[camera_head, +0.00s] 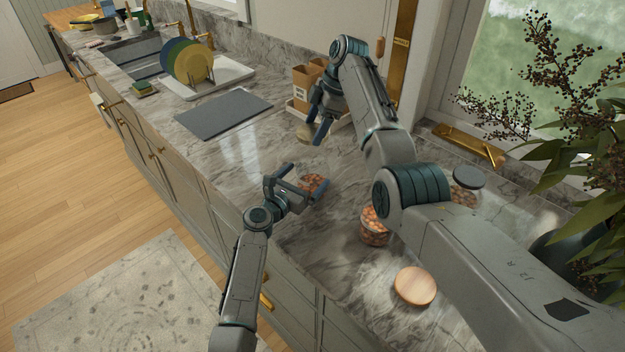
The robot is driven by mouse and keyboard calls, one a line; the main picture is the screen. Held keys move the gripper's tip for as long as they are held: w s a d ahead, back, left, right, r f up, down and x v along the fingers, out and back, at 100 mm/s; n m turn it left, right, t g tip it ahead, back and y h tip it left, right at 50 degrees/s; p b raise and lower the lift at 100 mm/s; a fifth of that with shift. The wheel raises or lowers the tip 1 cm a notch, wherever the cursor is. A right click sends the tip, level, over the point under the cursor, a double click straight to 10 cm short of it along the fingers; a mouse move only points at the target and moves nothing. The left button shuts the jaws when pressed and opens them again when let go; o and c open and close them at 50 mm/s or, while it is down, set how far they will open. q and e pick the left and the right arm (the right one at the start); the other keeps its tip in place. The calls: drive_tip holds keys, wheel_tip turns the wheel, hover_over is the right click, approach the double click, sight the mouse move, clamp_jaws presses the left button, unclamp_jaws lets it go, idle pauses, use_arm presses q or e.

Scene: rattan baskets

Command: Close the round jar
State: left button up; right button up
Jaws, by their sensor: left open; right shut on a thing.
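A round jar (313,183) with orange-brown contents stands on the marble counter, partly hidden by my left gripper (308,180). The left gripper is open, with its fingers on either side of the jar; I cannot tell whether they touch it. My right gripper (317,128) is above the counter, behind the jar in the picture. It is shut on a small pale round lid (304,134), which shows partly beside the fingers. The lid is apart from the jar.
Another filled jar (374,228) stands beside my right arm, partly hidden. A wooden round lid (415,286) lies in front. A dark-lidded jar (467,188) stands near the window. A grey mat (224,114) and a plate rack (190,70) are further back. A leafy plant is at right.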

use_arm(q)
drive_tip(key=shift+x, duration=1.25)
use_arm(e)
drive_tip(key=shift+w+f, duration=0.1)
use_arm(q)
drive_tip(key=shift+s, duration=0.1)
drive_tip(key=shift+c, duration=0.2)
drive_tip(key=c, duration=1.2)
use_arm(e)
approach(309, 163)
drive_tip(key=shift+s+a+f, duration=0.25)
drive_tip(key=shift+a+f, duration=0.65)
use_arm(q)
drive_tip(key=shift+f, duration=0.1)
use_arm(e)
drive_tip(key=shift+f, duration=0.9)
drive_tip(key=shift+f, duration=0.55)
